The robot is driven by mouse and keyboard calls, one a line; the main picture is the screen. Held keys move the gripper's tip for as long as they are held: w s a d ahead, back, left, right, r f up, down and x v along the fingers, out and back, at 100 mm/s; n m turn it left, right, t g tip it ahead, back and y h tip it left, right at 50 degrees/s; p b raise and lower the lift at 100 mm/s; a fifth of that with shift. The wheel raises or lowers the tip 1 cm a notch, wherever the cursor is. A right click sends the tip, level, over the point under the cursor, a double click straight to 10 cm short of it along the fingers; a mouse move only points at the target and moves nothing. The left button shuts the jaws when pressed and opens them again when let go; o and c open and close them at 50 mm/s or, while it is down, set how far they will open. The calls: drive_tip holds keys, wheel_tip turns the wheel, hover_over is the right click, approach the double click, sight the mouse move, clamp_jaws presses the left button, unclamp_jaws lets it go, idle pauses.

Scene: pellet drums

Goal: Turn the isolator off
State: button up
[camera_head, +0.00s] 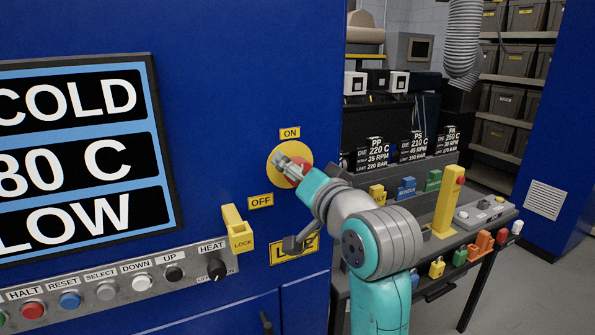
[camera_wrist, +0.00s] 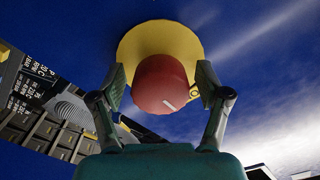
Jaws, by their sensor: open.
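The isolator is a round red knob (camera_wrist: 160,86) on a yellow disc (camera_wrist: 160,35), mounted on the blue cabinet front. In the wrist view a short white mark shows near the knob's lower right edge. My gripper (camera_wrist: 161,78) is open, with one finger on each side of the knob; I cannot tell whether they touch it. In the head view my gripper (camera_head: 292,168) covers much of the knob, and the yellow disc (camera_head: 275,177) shows around it. The ON label (camera_head: 290,133) is above the disc and the OFF label (camera_head: 260,201) is below left.
A yellow LOCK piece (camera_head: 238,232) sticks out from the cabinet, below left of the isolator. A button panel (camera_head: 125,287) runs along the lower left, under a large display (camera_head: 80,150). A bench (camera_head: 470,235) with coloured locks and a yellow post (camera_head: 447,200) stands at right.

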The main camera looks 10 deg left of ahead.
drive_tip(key=c, duration=1.2)
drive_tip(key=shift+o, duration=0.2)
drive_tip(key=n, duration=0.4)
drive_tip(key=shift+n, duration=0.3)
drive_tip(key=n, duration=0.4)
drive_tip(key=shift+n, duration=0.3)
drive_tip(key=n, duration=0.4)
drive_tip(key=shift+n, duration=2.4)
